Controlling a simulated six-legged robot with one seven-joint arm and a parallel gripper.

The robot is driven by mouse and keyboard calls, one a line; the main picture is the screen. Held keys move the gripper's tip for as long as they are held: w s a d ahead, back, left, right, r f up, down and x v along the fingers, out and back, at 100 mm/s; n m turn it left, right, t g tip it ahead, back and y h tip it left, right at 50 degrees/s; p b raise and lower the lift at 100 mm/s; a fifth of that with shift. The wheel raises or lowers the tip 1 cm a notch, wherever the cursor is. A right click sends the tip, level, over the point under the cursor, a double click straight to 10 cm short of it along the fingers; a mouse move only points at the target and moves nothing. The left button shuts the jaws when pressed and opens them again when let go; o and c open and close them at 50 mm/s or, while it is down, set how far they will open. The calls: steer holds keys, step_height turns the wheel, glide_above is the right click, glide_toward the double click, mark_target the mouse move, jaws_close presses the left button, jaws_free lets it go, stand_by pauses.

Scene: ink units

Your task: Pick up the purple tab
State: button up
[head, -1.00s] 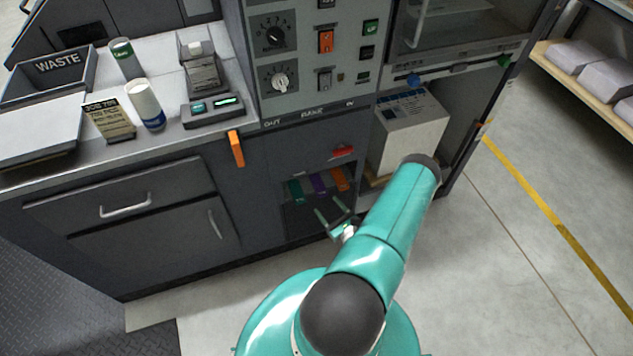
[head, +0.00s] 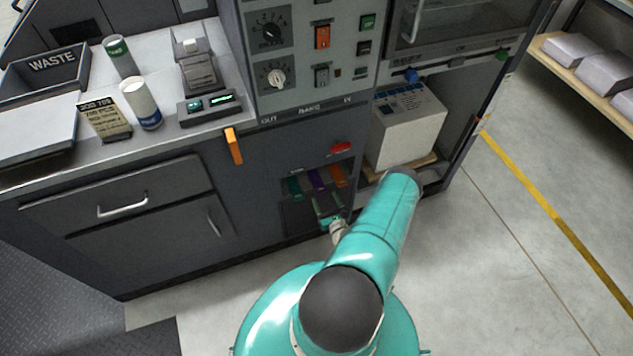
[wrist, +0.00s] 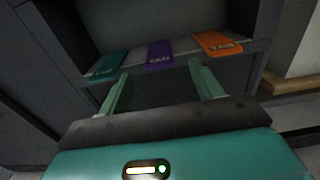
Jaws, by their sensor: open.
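The purple tab (wrist: 160,54) lies on a shelf inside an open bay, between a teal tab (wrist: 107,64) and an orange tab (wrist: 218,43). In the head view the purple tab (head: 316,179) is small, in the low bay of the dark cabinet. My gripper (wrist: 158,85) is open, with its two green fingers pointing toward the shelf. The purple tab is ahead of the gap between the fingertips, apart from them. In the head view my gripper (head: 328,212) is at the bay's opening, below the tabs. Nothing is between the fingers.
The shelf's front edge (wrist: 180,62) runs under the tabs, with dark bay walls at the sides. A white box (head: 408,130) stands on a wooden base to the right. An orange handle (head: 234,147) sticks out at the counter edge. The floor (head: 500,270) at right is clear.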

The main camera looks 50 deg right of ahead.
mark_target(321, 192)
steer(key=x, duration=0.4)
steer(key=shift+w, duration=0.25)
steer(key=c, duration=1)
steer(key=shift+c, duration=0.2)
steer(key=shift+r, duration=0.15)
